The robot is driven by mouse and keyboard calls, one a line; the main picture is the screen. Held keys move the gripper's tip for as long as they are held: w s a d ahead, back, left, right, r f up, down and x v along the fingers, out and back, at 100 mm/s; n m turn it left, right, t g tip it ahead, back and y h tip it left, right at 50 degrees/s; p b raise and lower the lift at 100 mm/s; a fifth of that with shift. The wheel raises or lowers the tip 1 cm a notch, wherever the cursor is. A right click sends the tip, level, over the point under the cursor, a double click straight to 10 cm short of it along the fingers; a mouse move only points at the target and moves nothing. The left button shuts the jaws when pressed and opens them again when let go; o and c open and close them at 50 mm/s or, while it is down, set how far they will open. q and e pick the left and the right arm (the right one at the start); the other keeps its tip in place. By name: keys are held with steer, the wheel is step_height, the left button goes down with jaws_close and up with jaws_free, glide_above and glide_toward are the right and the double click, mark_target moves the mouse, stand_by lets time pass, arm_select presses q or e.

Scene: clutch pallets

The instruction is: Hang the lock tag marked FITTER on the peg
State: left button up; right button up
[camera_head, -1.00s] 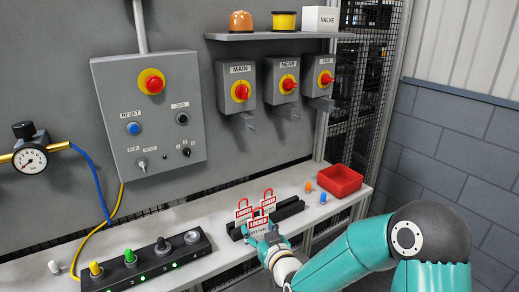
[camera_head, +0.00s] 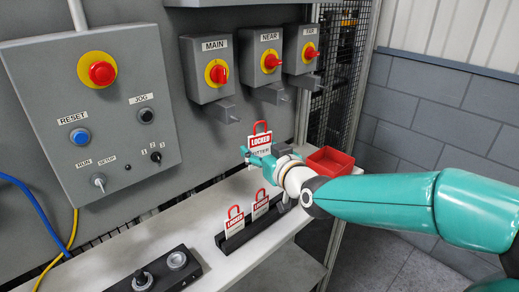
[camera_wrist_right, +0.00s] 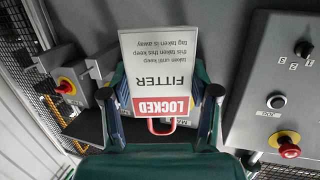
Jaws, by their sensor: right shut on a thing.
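My right gripper (camera_head: 262,160) is shut on a white and red LOCKED tag (camera_head: 260,141) with a red loop at its top. It holds the tag upright above the black rack, in front of the panel. In the right wrist view the tag (camera_wrist_right: 158,70) appears upside down between the fingers (camera_wrist_right: 160,95) and reads FITTER. Small pegs stick out under the switch boxes marked MAIN (camera_head: 234,119), NEAR (camera_head: 287,99) and FAR (camera_head: 318,88). The tag is below and right of the MAIN peg, apart from it. My left gripper is not in view.
Two other LOCKED tags (camera_head: 234,221) (camera_head: 260,204) stand in the black rack (camera_head: 238,240) on the white shelf. A red bin (camera_head: 330,160) sits behind my right gripper. A grey control box (camera_head: 100,120) stands out at left.

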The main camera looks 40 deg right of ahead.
steer(key=a+p+x, duration=0.1)
steer(key=p+x, duration=0.1)
steer(key=x, duration=0.7)
steer(key=shift+w+a+f, duration=0.2)
steer(key=shift+a+f, duration=0.05)
steer(key=shift+a, duration=0.45)
stand_by(0.8)
steer(key=o, duration=0.9)
